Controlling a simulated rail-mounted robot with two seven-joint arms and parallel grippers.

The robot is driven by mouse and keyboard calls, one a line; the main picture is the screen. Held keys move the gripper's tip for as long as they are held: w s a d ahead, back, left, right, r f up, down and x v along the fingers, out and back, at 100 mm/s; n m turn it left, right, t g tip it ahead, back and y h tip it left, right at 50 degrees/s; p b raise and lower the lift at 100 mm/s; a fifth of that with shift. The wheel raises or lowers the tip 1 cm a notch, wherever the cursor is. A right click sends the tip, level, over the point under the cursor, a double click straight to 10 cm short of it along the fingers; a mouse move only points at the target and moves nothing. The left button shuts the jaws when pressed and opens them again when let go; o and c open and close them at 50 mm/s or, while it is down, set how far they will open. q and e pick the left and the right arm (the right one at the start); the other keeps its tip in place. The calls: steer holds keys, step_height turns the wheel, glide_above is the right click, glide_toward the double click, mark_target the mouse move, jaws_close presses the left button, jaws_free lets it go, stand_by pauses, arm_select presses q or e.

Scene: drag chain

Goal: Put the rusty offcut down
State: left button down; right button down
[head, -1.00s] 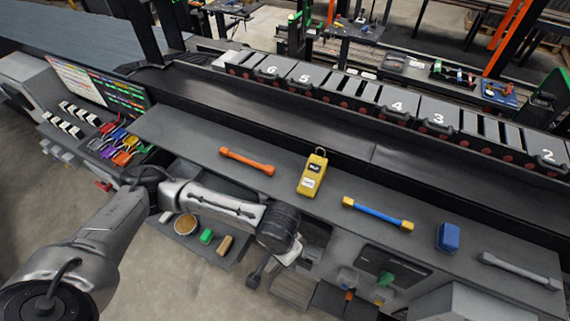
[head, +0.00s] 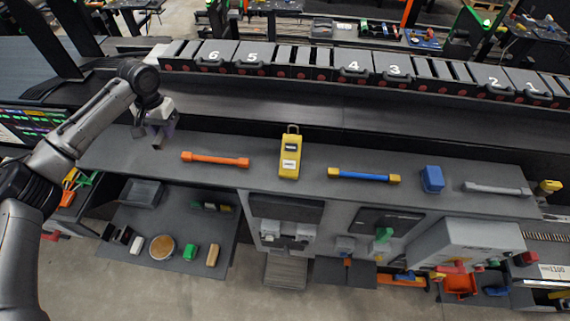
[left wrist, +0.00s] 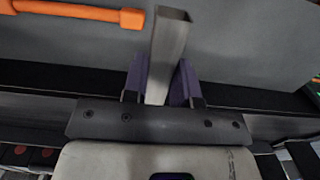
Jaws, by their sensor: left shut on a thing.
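My left gripper (head: 160,132) is over the left end of the grey bench shelf (head: 330,205), left of the orange-ended bar. In the left wrist view its purple-grey fingers (left wrist: 161,84) are shut on the offcut (left wrist: 168,45), a short, square, hollow metal tube. The tube looks grey with a faint brownish tint; I make out no clear rust. It points away from the palm, over the grey surface. Whether its far end touches the shelf cannot be told. My right gripper is not in view.
On the shelf lie an orange bar (head: 215,159), a yellow device (head: 290,155), a blue bar with yellow ends (head: 364,176), a blue box (head: 432,179) and a grey bar (head: 497,189). A dark conveyor (head: 330,120) runs behind. Shelf space beside the orange bar is bare.

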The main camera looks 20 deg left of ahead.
arm_select(q)
steer(key=a, duration=0.1)
steer(key=p, duration=0.2)
glide_above(174, 155)
step_height(174, 155, down, 5)
steer(key=shift+r, duration=0.1)
steer(key=shift+f, duration=2.3)
steer(key=c, duration=1.2)
jaws_free()
steer(key=shift+w+f, duration=0.1)
